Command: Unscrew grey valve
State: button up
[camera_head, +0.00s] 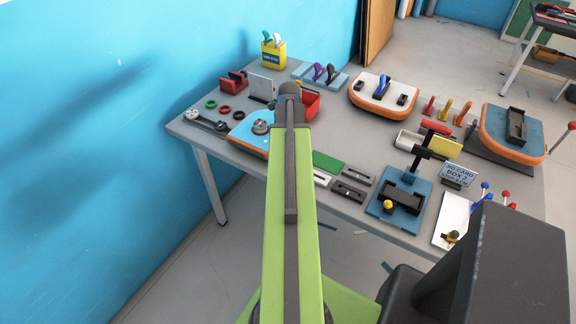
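A round grey valve (261,126) sits on a blue-topped board with an orange edge (240,131), at the left of the grey table. My green arm runs up the middle of the picture, just right of the valve, and hides the right part of that board. The dark grey end of this arm link covers part of the table behind it. My gripper's fingers do not show, so its place relative to the valve cannot be seen.
A wrench-like grey tool (206,123) lies left of the board. A red bin (310,104) stands behind my arm. A white-topped orange board (383,90) and a blue stand with a black clamp (402,198) are to the right. A blue wall (110,120) is at the left.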

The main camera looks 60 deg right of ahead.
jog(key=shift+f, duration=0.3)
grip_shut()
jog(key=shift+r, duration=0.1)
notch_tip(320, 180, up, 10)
jog(key=p, duration=1)
jog(key=shift+p, duration=0.3)
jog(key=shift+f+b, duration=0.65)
jog(key=shift+b, duration=0.05)
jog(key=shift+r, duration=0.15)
